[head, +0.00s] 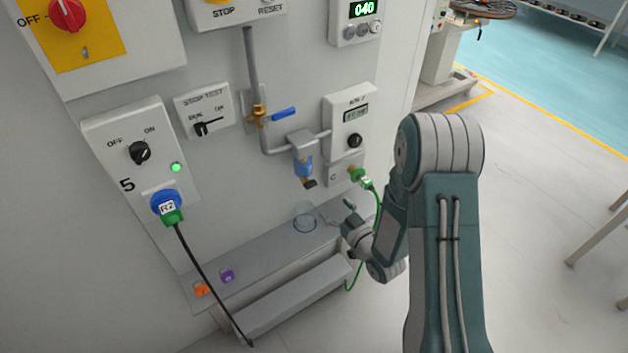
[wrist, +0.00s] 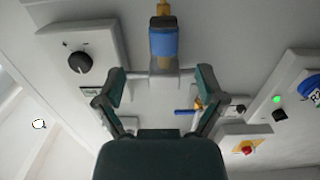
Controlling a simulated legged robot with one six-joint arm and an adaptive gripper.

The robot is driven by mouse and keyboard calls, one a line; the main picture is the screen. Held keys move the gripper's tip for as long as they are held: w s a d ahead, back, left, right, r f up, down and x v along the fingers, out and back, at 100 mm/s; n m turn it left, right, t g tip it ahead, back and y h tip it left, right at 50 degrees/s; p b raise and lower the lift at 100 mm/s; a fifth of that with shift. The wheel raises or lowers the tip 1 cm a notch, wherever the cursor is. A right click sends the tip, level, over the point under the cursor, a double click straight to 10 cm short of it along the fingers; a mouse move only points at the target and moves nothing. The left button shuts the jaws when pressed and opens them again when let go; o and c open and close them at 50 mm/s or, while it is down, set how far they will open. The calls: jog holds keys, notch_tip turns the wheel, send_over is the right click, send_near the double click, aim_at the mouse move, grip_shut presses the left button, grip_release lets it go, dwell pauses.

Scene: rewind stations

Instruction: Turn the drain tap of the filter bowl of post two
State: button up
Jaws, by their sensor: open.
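The filter bowl (head: 303,165) is a blue-tinted cup hanging under a grey pipe head on the wall panel. Its drain tap (head: 310,184) is a small dark piece at the bottom of the bowl. In the wrist view the bowl (wrist: 163,42) shows upside down, with a brass-coloured fitting (wrist: 162,8) at its end near the top edge. My gripper (head: 340,213) is open and empty, below and to the right of the tap. In the wrist view its fingers (wrist: 161,73) are spread wide, with the bowl beyond the gap; neither finger touches it.
A clear cup (head: 305,218) stands on the grey ledge (head: 260,262) below the bowl. A blue-handled valve (head: 284,114) sits to the upper left. A knob box (head: 350,122) and a green plug (head: 366,181) with cable are close on the right. Open floor lies farther right.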

aim_at(313, 186)
jog(key=shift+y, duration=0.3)
jog(key=x, duration=1)
jog(key=shift+w+a+f, duration=0.15)
jog(key=shift+a+f, duration=0.05)
jog(key=shift+a, duration=0.1)
jog(key=c, duration=1.2)
